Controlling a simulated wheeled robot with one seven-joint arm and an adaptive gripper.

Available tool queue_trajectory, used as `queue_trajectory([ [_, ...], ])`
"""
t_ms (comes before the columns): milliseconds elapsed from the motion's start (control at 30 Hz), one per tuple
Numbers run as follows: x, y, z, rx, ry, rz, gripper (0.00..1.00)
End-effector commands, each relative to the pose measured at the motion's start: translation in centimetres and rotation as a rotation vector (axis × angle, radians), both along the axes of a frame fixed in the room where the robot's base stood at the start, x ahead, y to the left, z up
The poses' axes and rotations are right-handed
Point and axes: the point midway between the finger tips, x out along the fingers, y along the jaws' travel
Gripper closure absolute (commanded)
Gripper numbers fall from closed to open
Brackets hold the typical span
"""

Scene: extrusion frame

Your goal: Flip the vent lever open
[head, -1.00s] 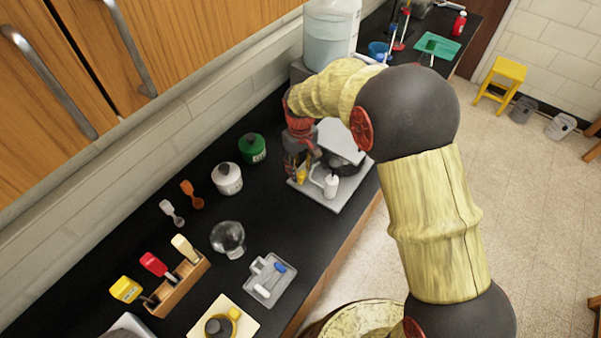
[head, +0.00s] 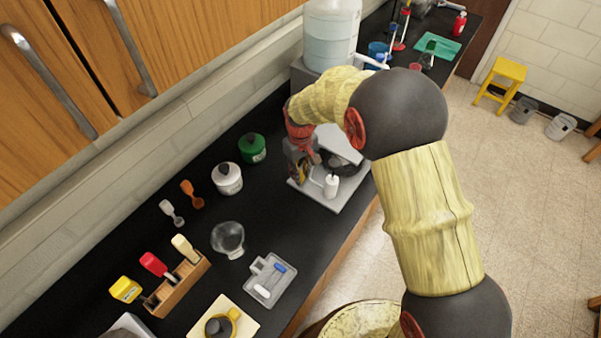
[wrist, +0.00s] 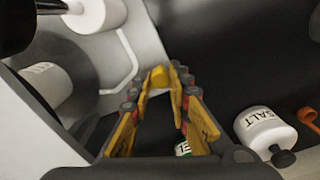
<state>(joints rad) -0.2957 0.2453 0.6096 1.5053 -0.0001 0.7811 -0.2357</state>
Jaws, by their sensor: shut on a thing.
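My gripper (wrist: 160,80) points down beside the grey-white machine (wrist: 40,115). Its yellow-lined fingers converge on a small yellow piece (wrist: 157,74) at their tips, which I take to be the vent lever. The fingers hide most of it, so its angle is unclear. In the head view my gripper (head: 300,172) is at the left side of the machine, whose pale base plate (head: 336,203) lies on the black counter. A white cylinder (head: 331,186) stands on that plate, right of my gripper. A thin white bent rod (wrist: 132,65) shows in the wrist view.
A white salt jar (head: 227,179) and a green jar (head: 252,147) stand left of my gripper. A large water bottle (head: 331,35) is behind it. A glass flask (head: 228,239), a grey tray (head: 285,291) and a wooden holder (head: 178,286) stand nearer on the counter.

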Motion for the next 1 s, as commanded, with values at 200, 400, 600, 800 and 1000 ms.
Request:
queue_trajectory([
  [200,-0.01,0.00,0.01,0.000,0.000,0.000,0.99],
  [400,-0.01,0.02,0.01,0.000,0.000,-0.003,1.00],
  [600,0.12,0.41,0.01,-0.001,0.001,-0.114,1.00],
  [800,0.29,0.77,0.01,-0.001,0.001,-0.234,1.00],
  [1000,0.32,0.84,0.01,0.000,0.000,-0.251,1.00],
])
